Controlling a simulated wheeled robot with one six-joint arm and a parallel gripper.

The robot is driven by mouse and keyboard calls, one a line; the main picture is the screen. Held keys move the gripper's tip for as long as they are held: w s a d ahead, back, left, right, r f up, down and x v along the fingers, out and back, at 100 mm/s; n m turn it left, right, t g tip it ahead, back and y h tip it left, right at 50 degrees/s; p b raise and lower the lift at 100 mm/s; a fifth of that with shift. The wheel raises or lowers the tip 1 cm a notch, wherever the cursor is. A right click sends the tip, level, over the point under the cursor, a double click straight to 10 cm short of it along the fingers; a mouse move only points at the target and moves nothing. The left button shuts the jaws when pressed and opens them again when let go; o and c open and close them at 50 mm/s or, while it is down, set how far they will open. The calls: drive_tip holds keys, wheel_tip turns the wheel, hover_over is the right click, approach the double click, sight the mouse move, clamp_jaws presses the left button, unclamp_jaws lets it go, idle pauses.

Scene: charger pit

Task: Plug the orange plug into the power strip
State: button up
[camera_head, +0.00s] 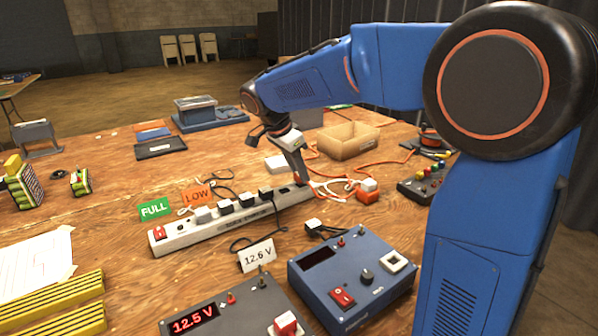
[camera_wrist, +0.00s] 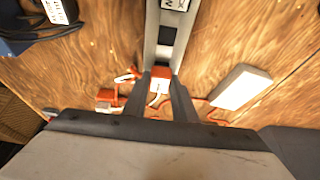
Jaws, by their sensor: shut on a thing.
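The orange plug (camera_wrist: 161,73) is between the fingertips of my gripper (camera_wrist: 161,84) in the wrist view. The gripper is shut on it, and a pale cord shows at the plug. The power strip (camera_wrist: 167,52) runs away from the plug, its near end partly hidden behind it. I cannot tell whether the plug touches the strip. In the head view my gripper (camera_head: 302,179) points down at the right end of the white power strip (camera_head: 185,237). The strip carries several black and white plugs. The held plug is hard to make out there.
An orange block with a white top (camera_head: 367,188) sits right of the strip. A white box (camera_wrist: 240,87) lies beside it in the wrist view. Blue meter box (camera_head: 350,280), a 12.6 V card (camera_head: 257,256) and an open carton (camera_head: 347,141) surround the strip. Orange cord crosses the table.

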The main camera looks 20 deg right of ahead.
drive_tip(key=shift+f, duration=0.75)
idle(1.2)
drive_tip(key=o, duration=1.4)
drive_tip(key=shift+o, duration=0.2)
drive_tip(key=shift+r, duration=3.8)
